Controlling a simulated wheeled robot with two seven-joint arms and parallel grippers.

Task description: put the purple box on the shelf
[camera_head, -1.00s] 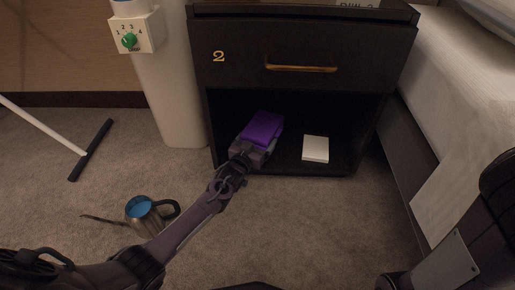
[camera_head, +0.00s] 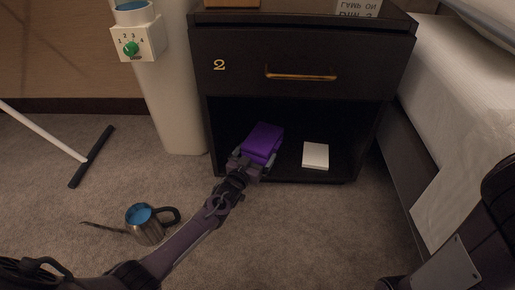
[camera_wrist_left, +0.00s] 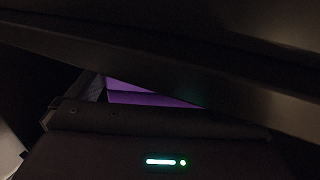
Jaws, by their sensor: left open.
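The purple box (camera_head: 263,139) is inside the open lower compartment of the dark nightstand (camera_head: 296,45), toward its left side. My left gripper (camera_head: 249,163) is open at the compartment's front, with its fingers at the near end of the box. Whether the fingers touch the box is not clear. The left wrist view is dark and shows part of the purple box (camera_wrist_left: 150,97) behind the gripper body, under the dark cabinet edge. The shelf board (camera_head: 290,172) is the compartment floor. My right gripper is not visible; only part of my right arm shows.
A white box-like item (camera_head: 315,155) lies right of the purple box in the compartment. A metal pitcher (camera_head: 147,224) stands on the carpet at left. A white post with a green dial (camera_head: 131,47) stands left of the nightstand. A bed (camera_head: 465,100) is at right.

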